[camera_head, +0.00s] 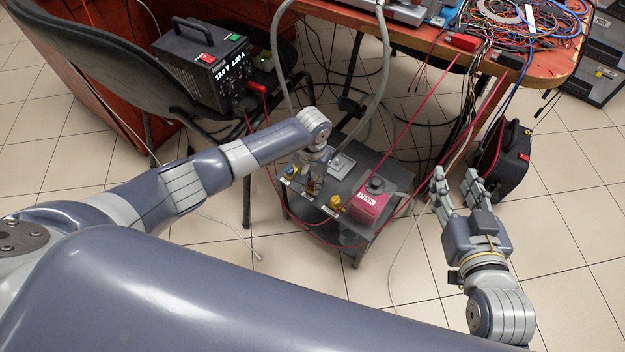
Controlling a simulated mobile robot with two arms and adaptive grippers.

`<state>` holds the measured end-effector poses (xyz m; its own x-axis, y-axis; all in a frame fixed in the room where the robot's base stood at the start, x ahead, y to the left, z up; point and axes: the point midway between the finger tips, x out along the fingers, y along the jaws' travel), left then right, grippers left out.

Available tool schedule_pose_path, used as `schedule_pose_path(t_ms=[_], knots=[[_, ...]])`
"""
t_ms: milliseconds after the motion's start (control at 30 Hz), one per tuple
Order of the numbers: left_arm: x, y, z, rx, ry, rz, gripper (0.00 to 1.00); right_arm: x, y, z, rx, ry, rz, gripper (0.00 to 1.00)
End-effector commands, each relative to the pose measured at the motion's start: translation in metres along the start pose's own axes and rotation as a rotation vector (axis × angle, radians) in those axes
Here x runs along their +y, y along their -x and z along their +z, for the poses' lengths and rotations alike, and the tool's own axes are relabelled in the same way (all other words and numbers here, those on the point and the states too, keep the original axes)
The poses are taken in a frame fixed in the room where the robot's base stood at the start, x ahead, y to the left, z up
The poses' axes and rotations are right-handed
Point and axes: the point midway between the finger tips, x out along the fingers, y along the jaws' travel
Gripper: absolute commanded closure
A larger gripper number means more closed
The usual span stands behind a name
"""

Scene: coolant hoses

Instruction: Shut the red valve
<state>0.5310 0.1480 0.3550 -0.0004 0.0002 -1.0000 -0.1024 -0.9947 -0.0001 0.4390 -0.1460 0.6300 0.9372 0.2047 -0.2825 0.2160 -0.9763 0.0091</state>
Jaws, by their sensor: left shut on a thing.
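My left gripper (314,179) points down at the row of valves on the small dark table (385,222), between a blue valve (291,171) and a yellow valve (335,202). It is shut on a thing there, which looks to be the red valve. The fingers mostly hide that valve, so I cannot tell how its handle is turned. A red tank (368,206) with a dark cap stands to the right on the same table. My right gripper (455,179) is open and empty above the floor, right of the small table.
A wooden workbench (430,42) with tangled wires stands behind. A dark chair (110,65) holds a black power supply (205,65) at the left. A grey hose (386,60) and red cables hang near the small table. A black case (511,155) stands at the right on the tiled floor.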

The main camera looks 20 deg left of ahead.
Motion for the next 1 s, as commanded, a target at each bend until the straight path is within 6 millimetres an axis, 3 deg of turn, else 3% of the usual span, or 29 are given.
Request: schedule_pose_path(t_ms=[267, 600, 1000], knots=[[0.001, 0.002, 0.001, -0.002, -0.080, 0.001, 1.00, 0.006, 0.013, 0.040, -0.209, 0.000, 0.012, 0.60], [0.001, 0.002, 0.001, -0.002, -0.274, 0.001, 1.00, 0.015, 0.061, 0.111, -0.602, -0.006, 0.035, 0.60], [0.000, 0.001, 0.000, -0.001, -0.470, 0.000, 1.00, 0.021, 0.116, 0.153, -0.897, -0.016, 0.052, 0.60]])
